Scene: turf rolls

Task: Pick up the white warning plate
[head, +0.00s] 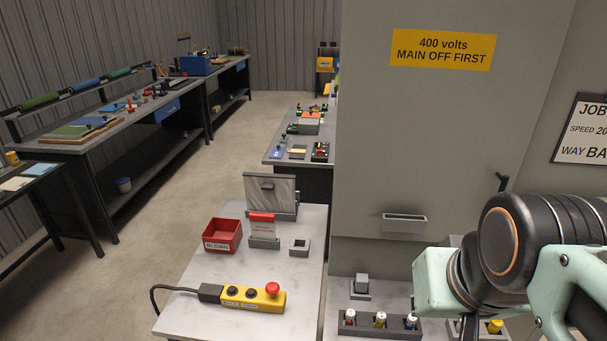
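The white warning plate (262,231) stands in a grey holder (264,243) on the light-topped bench in the middle of the head view. It has a red band along its top and small lettering too fine to read. It looks upright, and nothing of mine touches it. My arm enters at the lower right, well to the right of the plate. The fingers of my gripper do not show.
A red bin (222,236) stands left of the plate, a small grey square holder (300,247) right of it. A tilted grey panel (270,192) is behind. A yellow control pendant (251,299) lies in front. A tall grey cabinet (420,140) rises at right.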

